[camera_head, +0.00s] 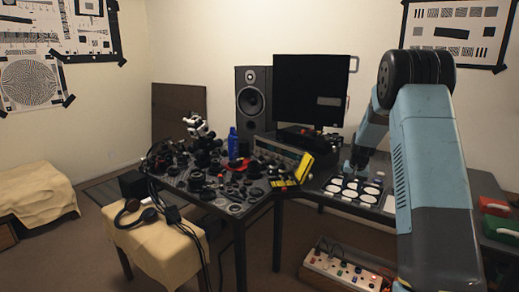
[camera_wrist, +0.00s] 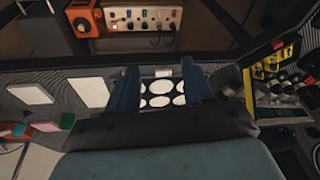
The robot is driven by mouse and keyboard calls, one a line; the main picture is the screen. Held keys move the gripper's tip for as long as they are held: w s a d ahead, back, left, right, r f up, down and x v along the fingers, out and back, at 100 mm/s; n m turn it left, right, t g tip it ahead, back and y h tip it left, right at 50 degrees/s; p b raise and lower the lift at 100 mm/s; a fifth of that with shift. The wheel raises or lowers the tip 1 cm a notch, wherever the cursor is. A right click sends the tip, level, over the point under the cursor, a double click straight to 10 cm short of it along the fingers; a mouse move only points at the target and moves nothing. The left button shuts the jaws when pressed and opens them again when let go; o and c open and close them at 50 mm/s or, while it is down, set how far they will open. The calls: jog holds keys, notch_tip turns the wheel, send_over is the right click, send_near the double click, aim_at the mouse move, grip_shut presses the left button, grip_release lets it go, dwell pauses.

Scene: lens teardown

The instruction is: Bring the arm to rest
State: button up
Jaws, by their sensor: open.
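My blue arm reaches from the right foreground of the head view over the right-hand table. My gripper (camera_head: 352,168) is small there, above or beside a dark tray with white round discs (camera_head: 350,198). In the wrist view my gripper (camera_wrist: 161,84) has its two dark fingers well apart, with nothing held between them. The tray of white discs shows between and beyond the fingers (camera_wrist: 160,101). From these views I cannot tell the exact height of the fingers above the tray.
Lens parts crowd the left table (camera_head: 247,208), with a blue bottle (camera_head: 233,145) among them. A monitor (camera_head: 311,90) and a speaker (camera_head: 253,95) stand behind. A yellow item (camera_head: 305,168) lies near the tray. A white control box (camera_head: 345,268) sits low in front. Pale cards (camera_wrist: 88,92) lie left in the wrist view.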

jog(key=s+a+r+n+t, duration=0.1)
jog(key=s+a+r, duration=0.4)
jog(key=s+r, duration=0.6)
jog(key=s+a+r+n, duration=0.1)
jog(key=s+a+r, duration=0.4)
jog(key=s+r, duration=0.65)
jog(key=s+a+r+n, duration=0.1)
jog(key=s+a, duration=0.1)
jog(key=s, duration=1.1)
jog(key=s+a+r+n+t, duration=0.1)
jog(key=s+a, duration=0.1)
jog(key=s, duration=1.2)
jog(key=shift+a, duration=0.25)
jog(key=shift+r, duration=0.1)
